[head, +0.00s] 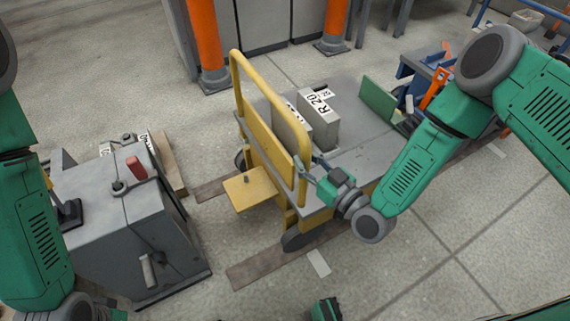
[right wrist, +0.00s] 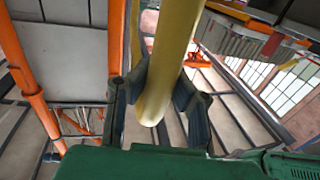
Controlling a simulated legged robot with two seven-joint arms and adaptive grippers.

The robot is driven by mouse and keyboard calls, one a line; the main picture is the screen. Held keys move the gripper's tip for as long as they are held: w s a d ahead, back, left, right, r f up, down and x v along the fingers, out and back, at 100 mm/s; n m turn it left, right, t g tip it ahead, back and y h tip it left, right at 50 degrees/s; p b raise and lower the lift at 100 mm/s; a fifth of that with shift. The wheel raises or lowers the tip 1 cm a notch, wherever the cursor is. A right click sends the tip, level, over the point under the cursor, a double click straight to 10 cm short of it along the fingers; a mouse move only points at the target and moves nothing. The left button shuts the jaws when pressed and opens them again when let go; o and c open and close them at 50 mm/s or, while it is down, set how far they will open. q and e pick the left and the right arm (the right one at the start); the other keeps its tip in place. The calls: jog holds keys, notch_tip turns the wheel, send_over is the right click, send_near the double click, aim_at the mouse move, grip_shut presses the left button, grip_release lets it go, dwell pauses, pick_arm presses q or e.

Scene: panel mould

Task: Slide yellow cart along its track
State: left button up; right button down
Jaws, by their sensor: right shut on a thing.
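The yellow cart (head: 262,128) stands in the middle of the head view, with a grey flat deck, dark wheels and a tall yellow tube handle at its near left end. Its track (head: 262,264) shows as brown strips on the floor beneath it. My right gripper (head: 313,172) is at the near upright of the handle, shut on the yellow tube, which also runs between the fingers in the right wrist view (right wrist: 168,70). My left arm comes in at the left edge of the head view. I cannot make out the left gripper's fingers.
Grey blocks marked R 20 (head: 319,116) and a green plate (head: 380,103) stand on the deck. A grey cabinet (head: 130,225) with a red handle stands left of the cart. Orange posts (head: 205,40) rise behind. Floor at the lower right is clear.

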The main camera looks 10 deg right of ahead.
jog(key=w+d, duration=0.3)
jog(key=d, duration=0.6)
jog(key=shift+d, duration=0.4)
jog(key=shift+f, duration=0.1)
jog(key=c, duration=1.3)
grip_release()
jog(key=shift+c, duration=0.2)
jog(key=shift+d, duration=0.1)
